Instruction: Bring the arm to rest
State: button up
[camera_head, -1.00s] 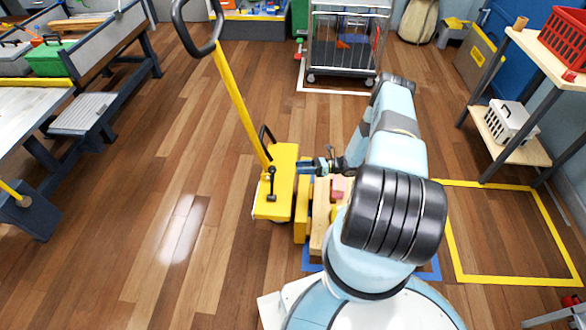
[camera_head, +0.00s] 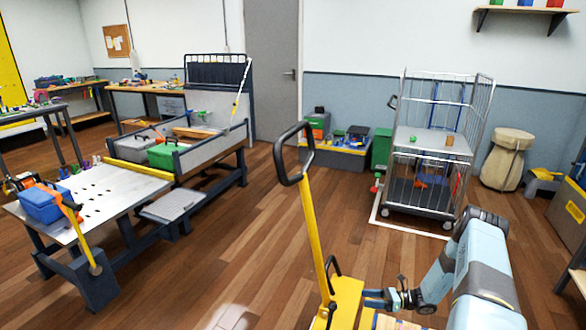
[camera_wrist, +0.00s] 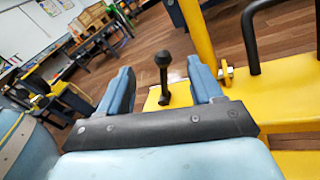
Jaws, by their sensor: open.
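My gripper (camera_head: 374,299) is at the lower right of the head view, beside the yellow pallet truck (camera_head: 343,302). In the wrist view my gripper (camera_wrist: 158,88) has its two blue fingers spread apart with nothing held between them. A black lever with a round knob (camera_wrist: 163,70) stands on the yellow truck body beyond the fingers, and appears in the gap between them. I cannot tell whether a finger touches the truck. My arm (camera_head: 468,265) reaches in from the lower right, bent at the elbow.
The truck's yellow handle (camera_head: 316,226) rises left of my gripper. A wire cage trolley (camera_head: 437,150) stands behind on a white floor outline. A metal workbench (camera_head: 105,205) with a blue box (camera_head: 45,203) is at left. The wooden floor (camera_head: 235,250) between is clear.

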jog(key=w+a+r+n+g+h, duration=0.15)
jog(key=r+n, duration=0.25)
jog(key=r, duration=0.8)
jog(key=w+r+n+g+h, duration=0.2)
jog(key=r+n+g+h, duration=0.15)
jog(key=r, duration=0.85)
jog(key=s+a+r+n+h, duration=0.2)
jog(key=s+r+n+h, duration=0.1)
jog(key=r, duration=0.7)
jog(key=s+a+r+n+h, duration=0.2)
jog(key=s+r+n, duration=0.1)
jog(key=r, duration=0.7)
jog(key=s+a+r+n+t+h, duration=0.3)
jog(key=s+r+n+h, duration=0.2)
jog(key=s+r, duration=1)
jog(key=s+r+n+t+h, duration=0.1)
jog(key=s+r+n+t, duration=0.1)
jog(key=s, duration=0.5)
jog(key=s+r+n+t+h, duration=0.1)
jog(key=s+r+n+t, duration=0.2)
jog(key=s, duration=0.5)
jog(key=shift+d+r, duration=0.25)
jog(key=shift+r, duration=0.55)
jog(key=shift+c, duration=0.4)
